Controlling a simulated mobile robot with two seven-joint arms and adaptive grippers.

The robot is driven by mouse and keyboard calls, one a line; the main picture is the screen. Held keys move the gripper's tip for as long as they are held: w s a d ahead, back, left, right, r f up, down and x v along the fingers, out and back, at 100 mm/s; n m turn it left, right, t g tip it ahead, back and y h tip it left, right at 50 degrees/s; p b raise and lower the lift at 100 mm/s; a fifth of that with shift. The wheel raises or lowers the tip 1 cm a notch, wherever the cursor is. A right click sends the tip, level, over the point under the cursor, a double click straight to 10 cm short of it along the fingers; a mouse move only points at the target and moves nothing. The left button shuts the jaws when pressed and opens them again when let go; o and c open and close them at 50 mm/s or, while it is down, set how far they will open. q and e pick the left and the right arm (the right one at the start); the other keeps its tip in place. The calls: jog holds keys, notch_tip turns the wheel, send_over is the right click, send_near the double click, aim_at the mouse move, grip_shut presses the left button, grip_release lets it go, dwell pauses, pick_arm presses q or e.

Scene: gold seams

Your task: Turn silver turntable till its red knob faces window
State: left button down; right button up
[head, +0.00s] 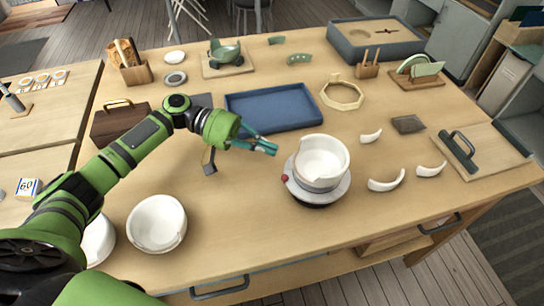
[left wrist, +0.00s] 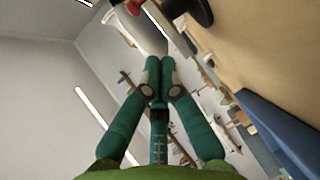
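The silver turntable (head: 300,190) stands on the wooden table, right of centre in the head view. Its red knob (head: 285,178) is on the left side of its rim. A white bowl (head: 322,160) with a broken rim sits on top of it. My left gripper (head: 272,149) is above and left of the turntable, apart from the knob. In the left wrist view its fingertips (left wrist: 160,72) are together with nothing between them. A red bit (left wrist: 133,6), probably the knob, shows at that view's top edge. No window is recognisable. My right gripper is out of view.
White shards (head: 386,182) lie right of the turntable. A blue tray (head: 272,106) and an octagonal wooden frame (head: 342,94) are behind it. Another white bowl (head: 157,224) stands at the front left. The table in front of the turntable is clear.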

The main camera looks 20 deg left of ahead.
pick_arm(q)
jog(key=s+d, duration=0.1)
jog(key=s+d+f+p, duration=0.1)
jog(key=shift+s, duration=0.3)
jog(key=shift+s+d+f, duration=0.1)
jog(key=shift+d, duration=0.15)
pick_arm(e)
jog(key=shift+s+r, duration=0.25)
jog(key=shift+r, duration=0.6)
